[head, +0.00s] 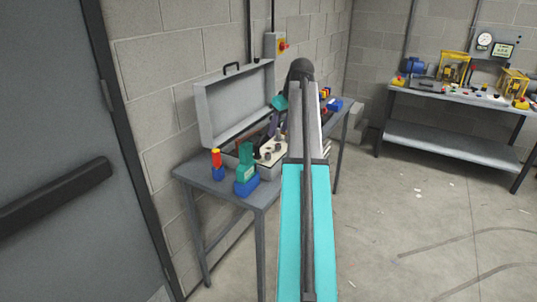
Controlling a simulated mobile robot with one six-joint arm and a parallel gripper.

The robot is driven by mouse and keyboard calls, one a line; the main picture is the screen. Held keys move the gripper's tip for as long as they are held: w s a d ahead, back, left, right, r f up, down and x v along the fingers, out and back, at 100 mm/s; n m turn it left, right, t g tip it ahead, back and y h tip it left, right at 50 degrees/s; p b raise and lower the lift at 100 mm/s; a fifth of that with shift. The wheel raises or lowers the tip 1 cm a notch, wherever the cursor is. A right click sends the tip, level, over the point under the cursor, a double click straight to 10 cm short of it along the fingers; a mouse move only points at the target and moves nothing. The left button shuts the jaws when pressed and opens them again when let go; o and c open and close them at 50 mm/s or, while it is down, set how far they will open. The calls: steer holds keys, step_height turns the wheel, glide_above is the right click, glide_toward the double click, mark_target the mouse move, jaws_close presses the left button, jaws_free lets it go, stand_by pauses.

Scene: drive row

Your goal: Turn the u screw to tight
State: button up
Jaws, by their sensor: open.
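I cannot make out the u screw; it is too small to tell or hidden behind my arm. A pale block with small dark round parts (271,153) sits on the grey workbench (208,182). My gripper (268,143) appears as a dark shape at the end of my arm, above and beside this block. It is open, and I see nothing held in it. Its fingertips are small and partly lost against the toolbox. My own arm covers the bench's right part.
An open grey toolbox (232,105) stands at the back of the bench. Another bench (440,98) with several devices is at the right.

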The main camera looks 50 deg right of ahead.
mark_target(270, 155)
steer(key=shift+p+x, duration=0.9)
steer(key=shift+x, duration=6)
